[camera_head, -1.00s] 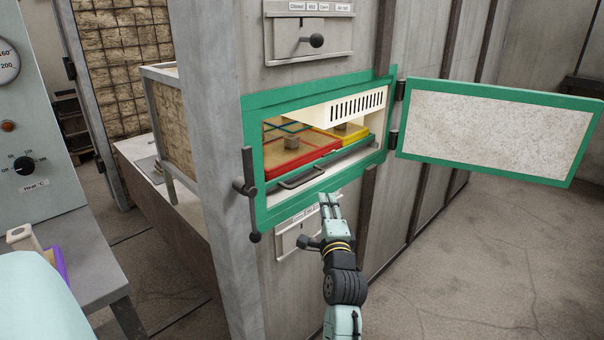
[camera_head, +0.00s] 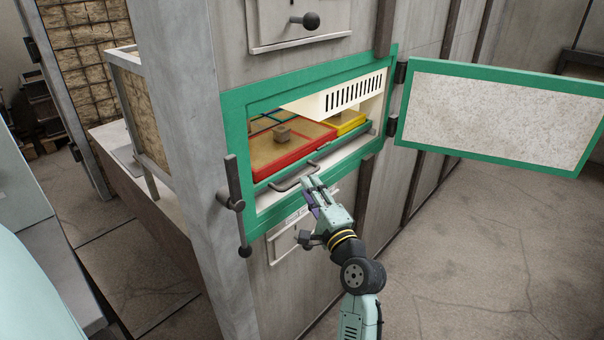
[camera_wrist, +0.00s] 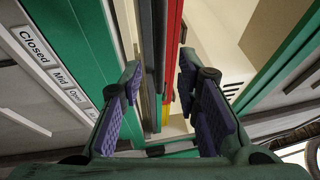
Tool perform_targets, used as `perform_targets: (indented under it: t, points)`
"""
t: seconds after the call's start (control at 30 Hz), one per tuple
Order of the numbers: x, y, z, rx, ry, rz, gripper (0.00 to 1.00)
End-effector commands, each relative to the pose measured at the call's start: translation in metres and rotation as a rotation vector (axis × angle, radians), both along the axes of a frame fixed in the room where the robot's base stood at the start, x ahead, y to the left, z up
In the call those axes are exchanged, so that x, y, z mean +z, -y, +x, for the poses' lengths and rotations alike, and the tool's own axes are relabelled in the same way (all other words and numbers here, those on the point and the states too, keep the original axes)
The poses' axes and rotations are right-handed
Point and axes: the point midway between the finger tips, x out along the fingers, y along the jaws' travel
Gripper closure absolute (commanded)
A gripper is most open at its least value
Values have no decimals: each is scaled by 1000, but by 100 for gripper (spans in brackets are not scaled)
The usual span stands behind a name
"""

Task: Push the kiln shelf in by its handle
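The kiln shelf (camera_head: 262,176) sits in the green-framed kiln opening, bearing a red-edged tray (camera_head: 300,158) and a yellow-edged tray (camera_head: 350,124). Its dark handle (camera_head: 292,177) juts out along the front edge. My gripper (camera_head: 314,184) is just in front of the right end of the handle. In the wrist view the two purple-padded fingers (camera_wrist: 160,92) are apart, and long dark, red and yellow edges run beyond the gap between them. I cannot tell whether a finger touches the handle. Nothing is visibly held.
The kiln door (camera_head: 500,115) stands open to the right. A lever (camera_head: 236,203) hangs at the opening's left edge. A labelled damper plate (camera_head: 290,240) with a knob is below the opening, close to my wrist. Open floor (camera_head: 480,270) lies to the right.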

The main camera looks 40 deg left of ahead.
Motion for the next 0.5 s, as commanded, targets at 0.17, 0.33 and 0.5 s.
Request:
perform_targets:
  t: [0.17, 0.33, 0.5]
  points:
    - [8, -27, 14, 1, 0, 0, 70]
    - [9, -40, 21, 0, 0, -1, 70]
    - [8, -44, 23, -2, 0, 0, 70]
